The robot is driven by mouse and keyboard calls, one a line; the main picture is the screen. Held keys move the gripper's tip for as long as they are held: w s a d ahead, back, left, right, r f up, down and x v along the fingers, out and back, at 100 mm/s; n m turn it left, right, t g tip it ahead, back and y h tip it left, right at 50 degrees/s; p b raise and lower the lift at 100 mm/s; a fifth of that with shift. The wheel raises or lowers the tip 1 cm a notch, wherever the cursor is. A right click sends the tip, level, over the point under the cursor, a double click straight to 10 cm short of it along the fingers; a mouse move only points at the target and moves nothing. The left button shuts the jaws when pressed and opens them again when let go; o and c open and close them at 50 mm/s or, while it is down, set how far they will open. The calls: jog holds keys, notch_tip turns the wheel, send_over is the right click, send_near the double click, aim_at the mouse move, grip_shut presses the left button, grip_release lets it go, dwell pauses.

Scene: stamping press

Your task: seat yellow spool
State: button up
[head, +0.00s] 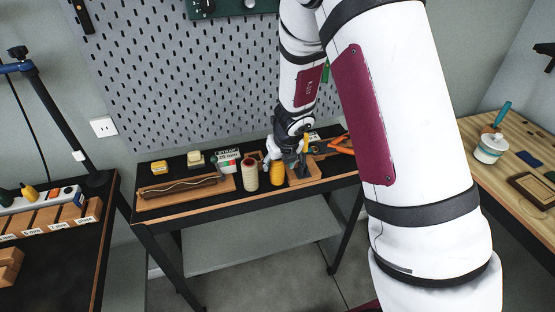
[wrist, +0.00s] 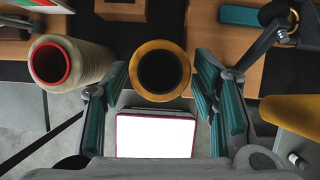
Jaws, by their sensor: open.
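The yellow spool (head: 277,174) stands upright near the front edge of the black bench, in the middle of the head view. In the wrist view the yellow spool (wrist: 160,49) shows its round end, with a dark hole in the middle. My gripper (wrist: 162,78) is open, with one teal-padded finger to each side of the spool. Visible gaps separate the pads from it, and I cannot tell how far away it is in depth. In the head view my gripper (head: 273,151) is small and partly hidden, just behind and above the spool.
A cream spool (head: 250,173) with a red core stands just left of the yellow one. A wooden holder (head: 303,178) with tools is close on the right. A wooden tray (head: 157,202) lies further left. The grey pegboard (head: 190,75) rises behind the bench.

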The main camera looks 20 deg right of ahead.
jog(key=c, duration=1)
jog(key=r+p, duration=0.1)
jog(key=p, duration=0.1)
jog(key=r+p, duration=0.1)
jog(key=p, duration=0.1)
jog(key=shift+s+r+p, duration=0.2)
jog(key=shift+r+p, duration=0.15)
jog(key=shift+w+r+b, duration=0.2)
jog(key=shift+r+b, duration=0.1)
jog(key=shift+r, duration=0.45)
notch_tip(320, 180, up, 9)
jog(key=p, duration=0.2)
jog(key=shift+f, duration=0.1)
